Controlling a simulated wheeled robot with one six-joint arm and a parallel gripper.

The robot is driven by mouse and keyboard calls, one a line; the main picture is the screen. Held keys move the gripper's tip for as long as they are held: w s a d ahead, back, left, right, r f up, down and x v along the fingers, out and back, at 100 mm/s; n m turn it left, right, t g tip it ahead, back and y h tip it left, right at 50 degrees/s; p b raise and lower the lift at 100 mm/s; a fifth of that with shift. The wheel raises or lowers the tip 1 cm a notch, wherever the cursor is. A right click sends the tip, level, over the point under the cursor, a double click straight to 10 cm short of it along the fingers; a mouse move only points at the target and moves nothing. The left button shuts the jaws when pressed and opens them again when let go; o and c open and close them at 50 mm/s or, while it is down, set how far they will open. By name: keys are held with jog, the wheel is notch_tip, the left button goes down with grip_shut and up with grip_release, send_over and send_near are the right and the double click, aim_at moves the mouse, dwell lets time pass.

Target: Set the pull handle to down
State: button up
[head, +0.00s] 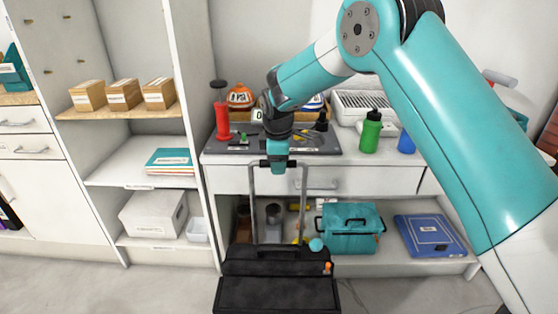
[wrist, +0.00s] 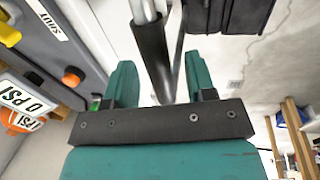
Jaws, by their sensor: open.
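A black wheeled tool case (head: 277,290) stands on the floor in front of the workbench. Its pull handle (head: 253,205) is raised, with two grey posts and a dark crossbar at bench-top height. My gripper (head: 277,166) points down at the middle of that crossbar. In the wrist view, the dark bar of the pull handle (wrist: 152,55) passes between the two teal fingers of my gripper (wrist: 159,68), which are open with a gap on each side. The fingers hide part of the crossbar in the head view.
The workbench (head: 225,158) is close behind the handle, with a red pump (head: 221,118) and a green bottle (head: 370,133) on it. A teal bag (head: 348,243) and a blue case (head: 430,236) sit on the low shelf. Floor to the left is clear.

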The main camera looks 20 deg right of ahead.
grip_shut()
notch_tip(320, 180, down, 28)
jog(key=b, duration=0.9)
jog(key=shift+s+f, duration=0.1)
jog(key=shift+f, duration=0.15)
jog(key=shift+c, duration=0.9)
grip_release()
jog(key=shift+f, duration=0.1)
jog(key=shift+o, duration=0.9)
jog(key=shift+r, duration=0.2)
